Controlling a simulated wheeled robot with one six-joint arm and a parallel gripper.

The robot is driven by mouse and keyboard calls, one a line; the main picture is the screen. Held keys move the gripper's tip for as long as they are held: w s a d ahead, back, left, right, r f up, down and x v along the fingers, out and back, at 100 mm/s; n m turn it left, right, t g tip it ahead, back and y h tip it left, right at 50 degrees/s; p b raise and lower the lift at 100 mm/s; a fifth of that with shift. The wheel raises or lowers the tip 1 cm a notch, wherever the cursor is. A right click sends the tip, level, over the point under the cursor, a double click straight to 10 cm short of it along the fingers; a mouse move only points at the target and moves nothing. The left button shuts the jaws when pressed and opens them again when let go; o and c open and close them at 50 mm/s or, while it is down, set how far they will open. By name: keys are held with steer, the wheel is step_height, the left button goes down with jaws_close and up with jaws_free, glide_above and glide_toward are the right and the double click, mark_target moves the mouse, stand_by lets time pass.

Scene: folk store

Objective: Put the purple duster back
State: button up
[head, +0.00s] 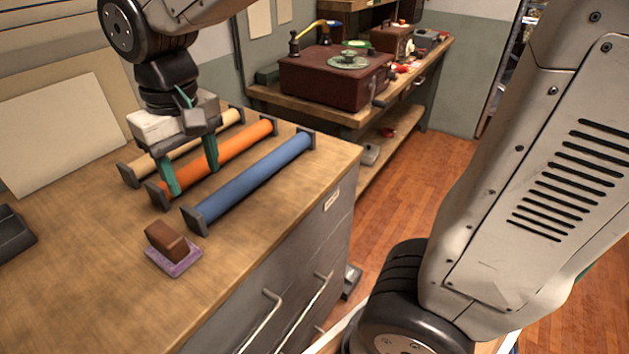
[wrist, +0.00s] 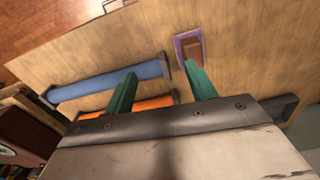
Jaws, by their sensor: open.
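The purple duster (head: 174,262) has a brown block on a purple base. It lies on the wooden counter near its front edge, just in front of the blue roll's near end. It also shows in the wrist view (wrist: 190,48), beyond the right fingertip. My gripper (head: 190,178) is open and empty, with green fingers pointing down over the orange roll (head: 232,150). It is behind the duster in the head view, apart from it. In the wrist view my gripper (wrist: 163,82) has its two fingers spread wide. The body of my gripper hides part of the orange roll there.
A blue roll (head: 255,178) and a tan roll (head: 190,143) lie beside the orange one on dark end stands. A dark object (head: 12,235) sits at the left edge. The counter (head: 90,290) is bare around the duster. A gramophone (head: 335,78) stands on a far bench.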

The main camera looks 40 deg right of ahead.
steer(key=s+d+m, duration=0.2)
steer(key=s+d, duration=1.1)
steer(key=s, duration=0.2)
steer(key=shift+s+f+t, duration=0.3)
steer(key=shift+t, duration=0.1)
